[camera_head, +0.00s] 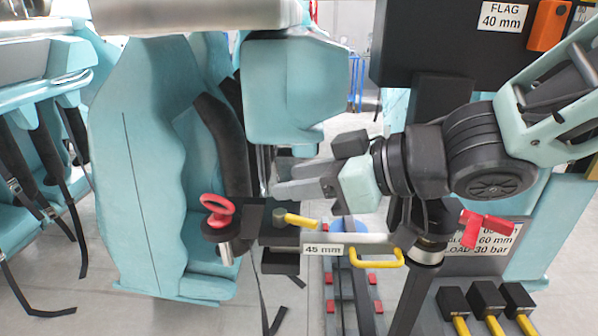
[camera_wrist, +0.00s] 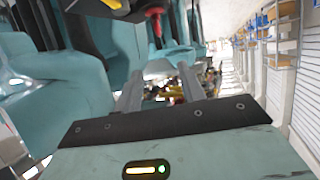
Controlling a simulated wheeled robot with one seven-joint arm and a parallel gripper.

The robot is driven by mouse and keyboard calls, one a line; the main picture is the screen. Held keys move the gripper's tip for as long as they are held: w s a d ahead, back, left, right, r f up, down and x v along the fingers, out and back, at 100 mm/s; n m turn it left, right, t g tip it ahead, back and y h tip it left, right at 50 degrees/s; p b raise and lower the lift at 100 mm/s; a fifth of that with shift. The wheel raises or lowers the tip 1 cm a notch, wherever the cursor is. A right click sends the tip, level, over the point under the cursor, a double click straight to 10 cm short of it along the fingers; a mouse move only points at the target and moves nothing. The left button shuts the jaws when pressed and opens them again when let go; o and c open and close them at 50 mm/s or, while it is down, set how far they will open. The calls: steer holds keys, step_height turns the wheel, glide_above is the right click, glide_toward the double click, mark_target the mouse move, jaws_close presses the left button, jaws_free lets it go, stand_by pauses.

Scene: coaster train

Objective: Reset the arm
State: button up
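My gripper (camera_head: 282,180) is held in the air in the middle of the head view, pointing left. Its two grey fingers are apart with nothing between them. The wrist view also shows the open fingers (camera_wrist: 158,78) with a clear gap. My arm comes in from the right, bent at the dark joint. The fingers are above and apart from the bench part with the "45 mm" label (camera_head: 324,250).
A yellow handle (camera_head: 377,258) and red knob (camera_head: 484,227) are below right. Teal seats (camera_head: 140,150) stand left. Several yellow-handled tools (camera_head: 488,308) are lower right.

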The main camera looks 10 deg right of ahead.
steer(key=s+d+f+m+h, duration=0.2)
steer(key=d+f+m+h, duration=0.2)
steer(key=d+f+h, duration=0.3)
steer(key=s+d+f+g+h, duration=0.1)
steer(key=s+f+g+h, duration=0.1)
steer(key=s, duration=0.4)
steer(key=s+d+f+g+h, duration=0.1)
steer(key=s+f+g+h, duration=0.1)
steer(key=s, duration=0.4)
steer(key=f+g, duration=0.1)
steer(key=g, duration=0.1)
steer(key=shift+s+d+f+g, duration=0.15)
steer(key=shift+s+d+g, duration=0.05)
steer(key=shift+d+g, duration=0.2)
